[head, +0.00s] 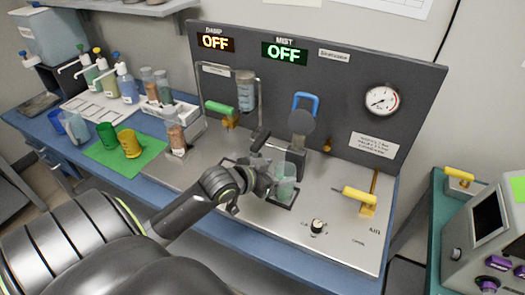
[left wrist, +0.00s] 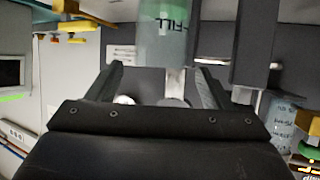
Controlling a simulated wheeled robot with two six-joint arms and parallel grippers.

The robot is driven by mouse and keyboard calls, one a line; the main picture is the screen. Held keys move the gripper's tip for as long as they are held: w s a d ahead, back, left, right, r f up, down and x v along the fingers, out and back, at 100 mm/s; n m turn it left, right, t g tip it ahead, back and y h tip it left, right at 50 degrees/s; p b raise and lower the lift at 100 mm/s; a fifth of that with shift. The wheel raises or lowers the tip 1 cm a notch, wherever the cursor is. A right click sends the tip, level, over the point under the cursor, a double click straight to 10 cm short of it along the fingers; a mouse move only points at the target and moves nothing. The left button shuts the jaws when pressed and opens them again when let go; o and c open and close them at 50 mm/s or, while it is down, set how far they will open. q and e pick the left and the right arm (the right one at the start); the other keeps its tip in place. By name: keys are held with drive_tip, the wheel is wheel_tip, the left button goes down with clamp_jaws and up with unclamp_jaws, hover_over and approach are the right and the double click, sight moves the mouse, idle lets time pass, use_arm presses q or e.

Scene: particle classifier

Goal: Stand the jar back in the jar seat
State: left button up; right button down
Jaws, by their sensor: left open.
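A clear jar (head: 286,182) with pale green contents stands upright at the dark square jar seat (head: 282,200) on the metal deck. My left gripper (head: 268,180) is open just to the left of the jar, close to its side. In the left wrist view the jar (left wrist: 166,38), with lettering on it, is ahead of and between the open fingers (left wrist: 160,88). I cannot tell whether the fingers touch it. The gripper partly hides the seat, so how fully the jar sits in it is unclear. My right gripper is not in view.
Behind the seat are a grey panel (head: 340,65), a blue-handled clamp (head: 305,103) and a green-handled valve (head: 220,108). A yellow-handled lever (head: 359,196) and a knob (head: 317,226) are on the right. Cups (head: 129,142) and bottles stand left.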

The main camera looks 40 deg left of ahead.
use_arm(q)
drive_tip(key=v, duration=0.6)
drive_tip(key=shift+f, duration=0.15)
idle(0.3)
drive_tip(key=s+d+f+n+g+y, duration=0.1)
drive_tip(key=s+d+f+g+y, duration=0.1)
drive_tip(key=s+f+g, duration=0.6)
drive_tip(key=s+d+f+n+g+y, duration=0.15)
drive_tip(key=s+f, duration=0.35)
drive_tip(key=s, duration=0.7)
wheel_tip(320, 180, down, 25)
drive_tip(key=a, duration=0.2)
drive_tip(key=s+d+f+g, duration=0.1)
drive_tip(key=s+f+g, duration=0.1)
drive_tip(key=s+f, duration=1.3)
drive_tip(key=shift+d, duration=0.15)
